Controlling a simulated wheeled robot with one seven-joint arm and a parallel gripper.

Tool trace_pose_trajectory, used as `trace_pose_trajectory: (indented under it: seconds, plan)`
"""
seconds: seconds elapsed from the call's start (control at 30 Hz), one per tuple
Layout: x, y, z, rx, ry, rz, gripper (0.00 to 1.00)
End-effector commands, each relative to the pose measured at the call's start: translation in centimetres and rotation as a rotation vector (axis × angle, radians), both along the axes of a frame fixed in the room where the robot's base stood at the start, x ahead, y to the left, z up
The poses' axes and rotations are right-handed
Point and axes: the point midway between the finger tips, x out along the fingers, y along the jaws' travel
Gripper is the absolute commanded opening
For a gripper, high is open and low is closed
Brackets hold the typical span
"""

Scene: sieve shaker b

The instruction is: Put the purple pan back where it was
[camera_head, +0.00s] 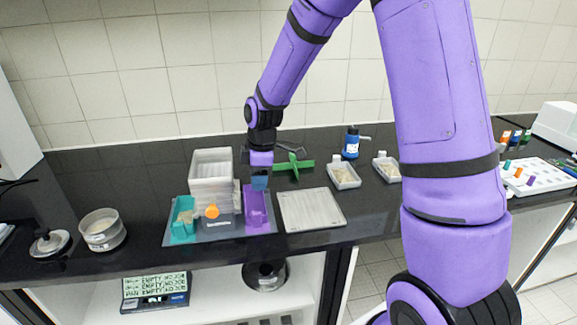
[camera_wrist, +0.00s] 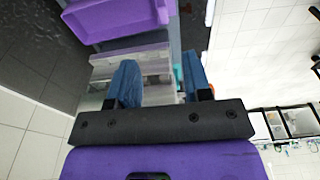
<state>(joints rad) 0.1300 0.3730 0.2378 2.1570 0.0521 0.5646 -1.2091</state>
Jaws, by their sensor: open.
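The purple pan (camera_head: 257,218) sits on a grey tray (camera_head: 215,236), just right of a pale box-shaped sieve stack (camera_head: 210,178). It also shows at the upper left of the wrist view (camera_wrist: 115,22). My gripper (camera_head: 260,183) is over the far end of the pan in the head view. In the wrist view its two blue fingers (camera_wrist: 158,68) are apart with nothing held between them, and the pan lies beyond and to the left of them. The gripper hides part of the pan's far end in the head view.
A teal pan (camera_head: 184,222) and an orange knob (camera_head: 212,211) are on the tray's left and front. A flat pale plate (camera_head: 311,209) lies to the right. A green cross-shaped piece (camera_head: 293,166), a blue bottle (camera_head: 351,143) and white dishes (camera_head: 344,175) stand behind and to the right.

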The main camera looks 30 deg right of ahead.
Motion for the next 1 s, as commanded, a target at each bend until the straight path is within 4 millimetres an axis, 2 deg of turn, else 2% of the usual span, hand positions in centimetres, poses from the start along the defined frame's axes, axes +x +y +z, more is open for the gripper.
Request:
trace_pose_trajectory:
  seconds: [0.17, 0.37, 0.5, 0.7, 1.0]
  plan:
    - [-0.6, -0.2, 1.6, -0.009, -0.012, -0.037, 0.45]
    - [-3.5, -1.1, 7.2, -0.032, -0.06, -0.204, 0.45]
    - [-6.4, -1.9, 11.3, -0.037, -0.099, -0.352, 0.45]
    - [-11.2, -2.8, 16.2, -0.02, -0.155, -0.565, 0.45]
    - [-19.3, -4.1, 21.2, 0.058, -0.233, -0.884, 0.45]
